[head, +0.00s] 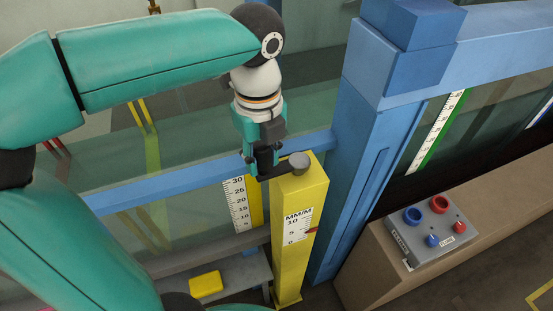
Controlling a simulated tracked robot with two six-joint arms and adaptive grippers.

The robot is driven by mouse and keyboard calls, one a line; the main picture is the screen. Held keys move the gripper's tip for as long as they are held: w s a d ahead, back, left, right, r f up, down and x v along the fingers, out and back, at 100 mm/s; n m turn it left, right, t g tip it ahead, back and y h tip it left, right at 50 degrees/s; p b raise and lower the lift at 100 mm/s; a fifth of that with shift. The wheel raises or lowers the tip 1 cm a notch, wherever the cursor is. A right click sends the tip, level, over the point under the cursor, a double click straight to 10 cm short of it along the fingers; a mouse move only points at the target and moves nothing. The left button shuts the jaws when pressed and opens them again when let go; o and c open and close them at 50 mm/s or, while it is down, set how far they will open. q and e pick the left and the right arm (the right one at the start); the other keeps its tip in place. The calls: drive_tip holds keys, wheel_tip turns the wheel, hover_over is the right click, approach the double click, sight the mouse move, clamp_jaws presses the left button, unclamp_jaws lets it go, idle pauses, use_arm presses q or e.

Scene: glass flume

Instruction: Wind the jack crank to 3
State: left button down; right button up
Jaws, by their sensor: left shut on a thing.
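The jack is a yellow post (288,262) standing beside the blue upright. On its top is the dark jack crank with a round grey hub (299,160); its arm reaches left from the hub. My left gripper (262,172) comes down from above and is shut on the crank's handle at the left end, hiding most of the handle. A white MM/M scale (297,228) is on the post's front, marked 0, 5 and 10. A small red pointer (312,229) at its right edge stands between 0 and 5; the exact value is too small to read.
A blue upright (368,150) stands close on the right of the jack. A grey control box (427,232) with red and blue knobs sits on a brown ledge farther right. The flume's glass wall and a white ruler (237,204) are behind. A yellow block (206,285) lies low on the left.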

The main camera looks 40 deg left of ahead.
use_arm(q)
drive_tip(key=shift+a, duration=0.15)
idle(0.3)
drive_tip(key=c, duration=0.8)
unclamp_jaws()
wheel_tip(320, 180, up, 11)
drive_tip(key=shift+w+f, duration=0.1)
drive_tip(key=shift+w, duration=0.05)
drive_tip(key=shift+r, duration=0.6)
